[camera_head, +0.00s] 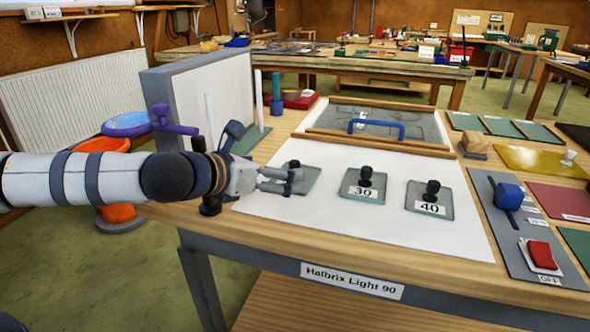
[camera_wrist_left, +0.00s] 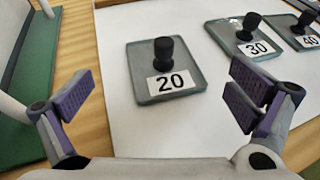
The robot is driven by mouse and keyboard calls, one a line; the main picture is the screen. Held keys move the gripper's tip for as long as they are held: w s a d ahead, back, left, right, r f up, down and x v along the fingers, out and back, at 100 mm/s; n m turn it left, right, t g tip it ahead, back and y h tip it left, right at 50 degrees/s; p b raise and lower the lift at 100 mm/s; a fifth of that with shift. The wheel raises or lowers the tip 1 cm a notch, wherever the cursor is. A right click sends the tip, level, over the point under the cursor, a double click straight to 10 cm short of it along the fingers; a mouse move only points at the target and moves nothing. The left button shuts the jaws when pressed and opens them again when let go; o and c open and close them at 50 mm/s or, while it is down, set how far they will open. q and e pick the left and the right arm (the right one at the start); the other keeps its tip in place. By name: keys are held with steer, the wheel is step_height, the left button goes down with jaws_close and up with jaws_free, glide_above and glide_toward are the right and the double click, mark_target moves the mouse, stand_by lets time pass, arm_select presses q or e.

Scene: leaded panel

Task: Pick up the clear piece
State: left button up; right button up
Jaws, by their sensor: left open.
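Three square grey-green glass-like pieces with black knobs lie in a row on a white sheet (camera_head: 350,222). The nearest to my left gripper is the piece labelled 20 (camera_wrist_left: 140,84), which also shows in the head view (camera_head: 309,187), partly hidden by the gripper. The piece labelled 30 (camera_head: 351,187) and the piece labelled 40 (camera_head: 417,203) lie to its right. I cannot tell which one is called clear. My left gripper (camera_head: 290,181) is open and empty; in the wrist view its purple-padded fingers (camera_wrist_left: 160,102) are spread, with piece 20 ahead between them. My right gripper is out of view.
A framed panel with a blue handle (camera_head: 376,125) lies behind the sheet. A grey-framed upright board (camera_head: 215,95) stands at the back left. A grey control strip with a blue knob (camera_head: 508,196) and red switch (camera_head: 541,255) lies at right. Bare sheet surrounds the pieces.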

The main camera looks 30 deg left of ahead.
arm_select(q)
steer(key=shift+w+d+f, duration=0.2)
steer(key=shift+w+d, duration=0.1)
steer(key=x, duration=0.2)
steer(key=b+x, duration=0.1)
steer(key=x, duration=0.1)
steer(key=shift+w+f, duration=0.2)
steer(key=shift+f, duration=0.4)
steer(key=shift+w+b, duration=0.3)
steer(key=shift+w, duration=0.05)
steer(key=shift+r, duration=0.35)
steer(key=shift+c, duration=1.1)
steer(key=c, duration=1.4)
steer(key=shift+f, duration=0.1)
jaws_close()
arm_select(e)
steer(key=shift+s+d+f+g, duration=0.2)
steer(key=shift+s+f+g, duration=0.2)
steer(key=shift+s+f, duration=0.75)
